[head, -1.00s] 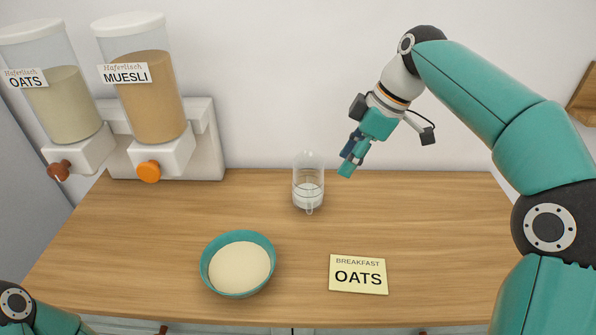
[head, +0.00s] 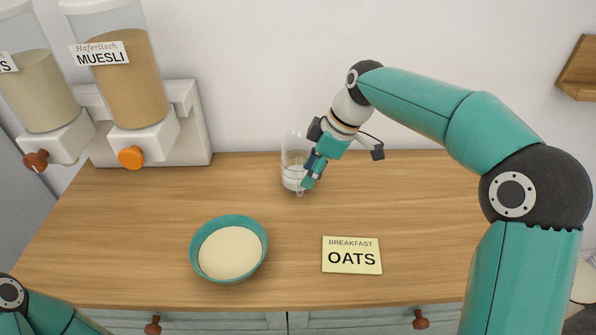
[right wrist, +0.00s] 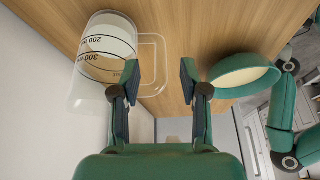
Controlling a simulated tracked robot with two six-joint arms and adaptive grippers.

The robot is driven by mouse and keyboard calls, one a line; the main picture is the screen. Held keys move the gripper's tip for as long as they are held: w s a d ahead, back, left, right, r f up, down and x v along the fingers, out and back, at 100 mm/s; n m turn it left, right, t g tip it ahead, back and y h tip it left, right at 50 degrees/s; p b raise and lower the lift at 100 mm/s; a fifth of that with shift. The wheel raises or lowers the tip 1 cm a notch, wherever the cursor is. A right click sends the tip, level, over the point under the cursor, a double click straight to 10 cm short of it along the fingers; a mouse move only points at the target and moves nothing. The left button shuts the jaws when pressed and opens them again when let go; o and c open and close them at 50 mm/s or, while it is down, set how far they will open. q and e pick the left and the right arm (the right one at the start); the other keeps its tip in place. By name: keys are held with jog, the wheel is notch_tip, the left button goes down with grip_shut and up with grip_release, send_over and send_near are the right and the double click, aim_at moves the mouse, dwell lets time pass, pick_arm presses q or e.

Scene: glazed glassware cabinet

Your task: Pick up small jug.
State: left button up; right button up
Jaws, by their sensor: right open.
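The small jug (head: 290,163) is clear, with a whitish content low inside. It stands upright on the wooden counter near the back wall. In the right wrist view the jug (right wrist: 98,68) shows black measuring marks and a clear handle (right wrist: 160,62). My right gripper (head: 311,178) is at the jug's right side in the head view, its fingers overlapping the jug's lower right edge. In the right wrist view my right gripper (right wrist: 159,75) is open, and the handle shows between its fingertips. I cannot tell whether a finger touches the jug. My left gripper is not in view.
A teal bowl (head: 260,262) with pale contents stands at the front. A card reading "BREAKFAST OATS" (head: 351,255) lies to its right. Oats (head: 48,90) and muesli (head: 131,85) dispensers are at the left. The counter (head: 420,200) is clear at the right.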

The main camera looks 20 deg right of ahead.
aim_at(302, 193)
jog(key=x, duration=0.5)
grip_shut()
